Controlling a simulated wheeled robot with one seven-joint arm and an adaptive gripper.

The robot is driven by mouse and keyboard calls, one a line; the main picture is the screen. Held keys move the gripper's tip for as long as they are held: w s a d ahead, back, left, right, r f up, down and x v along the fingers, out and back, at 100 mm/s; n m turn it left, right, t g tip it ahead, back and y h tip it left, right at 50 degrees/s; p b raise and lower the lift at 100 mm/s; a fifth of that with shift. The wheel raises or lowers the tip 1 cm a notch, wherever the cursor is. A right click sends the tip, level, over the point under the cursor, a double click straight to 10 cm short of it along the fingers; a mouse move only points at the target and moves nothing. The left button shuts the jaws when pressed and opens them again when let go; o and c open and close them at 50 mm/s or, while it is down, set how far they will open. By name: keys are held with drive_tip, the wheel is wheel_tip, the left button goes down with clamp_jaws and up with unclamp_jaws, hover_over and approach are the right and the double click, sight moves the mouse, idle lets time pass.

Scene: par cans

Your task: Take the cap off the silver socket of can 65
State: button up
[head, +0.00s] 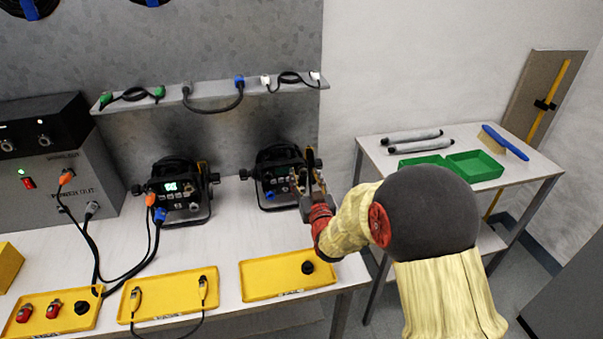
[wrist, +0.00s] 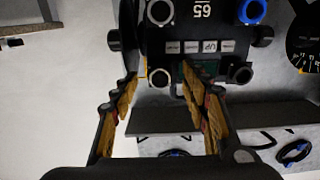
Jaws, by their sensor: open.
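Can 65 (head: 268,190) is a black par can standing on the white bench, partly hidden behind my gripper in the head view. In the wrist view its panel (wrist: 203,30) appears upside down, with the number 65, a row of buttons, a blue socket (wrist: 252,11) and several pale-ringed round sockets. One pale-ringed socket (wrist: 160,77) lies between my fingers in the picture. My gripper (wrist: 160,80) is open, its fingers on either side of that socket, with nothing held. I cannot tell whether they touch it, or which dark centre is a cap.
A second can (head: 178,195) with orange and blue plugs stands to the left. Yellow trays (head: 262,290) line the bench's front; the right one holds a black round piece (head: 308,267). A shelf (head: 210,92) with short cables runs behind. A side table holds green trays (head: 474,172).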

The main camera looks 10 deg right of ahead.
drive_tip(key=c, duration=0.3)
clamp_jaws()
idle(0.5)
idle(0.3)
drive_tip(key=shift+s, duration=0.1)
drive_tip(key=shift+s, duration=2.9)
drive_tip(key=shift+s, duration=0.1)
